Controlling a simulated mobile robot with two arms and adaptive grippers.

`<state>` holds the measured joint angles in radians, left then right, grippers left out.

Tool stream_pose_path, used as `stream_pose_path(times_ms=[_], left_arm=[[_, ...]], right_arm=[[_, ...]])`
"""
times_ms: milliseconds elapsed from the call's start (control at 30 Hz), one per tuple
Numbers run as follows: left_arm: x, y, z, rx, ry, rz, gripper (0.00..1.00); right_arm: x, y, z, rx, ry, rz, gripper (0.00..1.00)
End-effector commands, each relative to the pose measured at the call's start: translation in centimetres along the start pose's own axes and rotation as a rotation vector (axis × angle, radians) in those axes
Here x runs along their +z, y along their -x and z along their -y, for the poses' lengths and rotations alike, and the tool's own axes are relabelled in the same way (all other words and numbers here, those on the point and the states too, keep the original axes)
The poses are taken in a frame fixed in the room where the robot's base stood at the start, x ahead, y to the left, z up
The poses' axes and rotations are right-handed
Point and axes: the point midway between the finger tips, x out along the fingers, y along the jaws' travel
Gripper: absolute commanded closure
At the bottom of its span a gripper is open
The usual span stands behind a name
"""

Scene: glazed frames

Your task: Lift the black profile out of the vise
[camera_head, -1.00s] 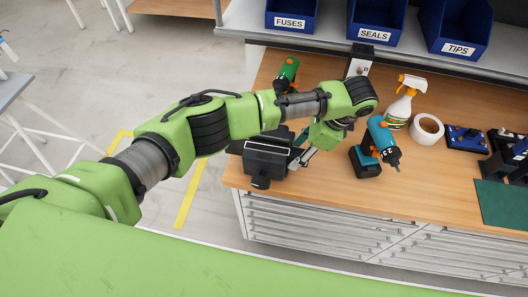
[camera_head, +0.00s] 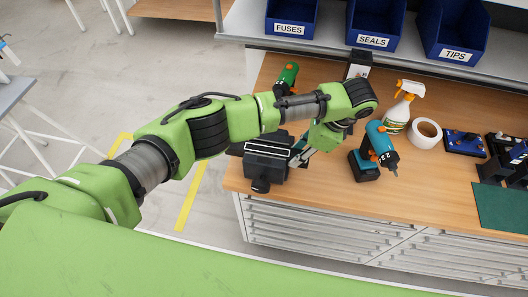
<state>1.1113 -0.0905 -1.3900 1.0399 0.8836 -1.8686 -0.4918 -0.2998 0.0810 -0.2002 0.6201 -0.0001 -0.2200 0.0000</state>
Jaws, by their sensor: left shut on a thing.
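The dark grey vise (camera_head: 264,168) stands at the left front corner of the wooden bench, its round knob towards the front. The black profile is hard to pick out from the dark vise, as the two are dark on dark and my arm covers part of the area. My left gripper (camera_head: 298,157) is at the right side of the vise top, pointing down and left. It is shut on the black profile, whose held end is mostly hidden by the fingers. I cannot tell whether the profile is clear of the jaws. My right gripper is not in view.
A teal drill (camera_head: 376,150) stands close to the right of my gripper. A green drill (camera_head: 286,76), spray bottle (camera_head: 398,108) and tape roll (camera_head: 425,133) are behind and right. Blue bins (camera_head: 374,22) sit on the shelf above.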

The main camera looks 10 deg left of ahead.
Motion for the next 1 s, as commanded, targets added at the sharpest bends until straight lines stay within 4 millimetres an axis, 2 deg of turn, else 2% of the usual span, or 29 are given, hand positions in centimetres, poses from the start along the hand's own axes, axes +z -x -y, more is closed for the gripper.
stream_pose_path(times_ms=[200, 1000], left_arm=[[0.5, 1.3, 0.0, 0.000, -0.001, 0.000, 0.98], [1.9, 4.8, 0.0, -0.001, 0.000, 0.000, 0.98]], right_arm=[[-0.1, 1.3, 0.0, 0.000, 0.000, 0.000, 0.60], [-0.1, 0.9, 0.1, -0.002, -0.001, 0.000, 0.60]])
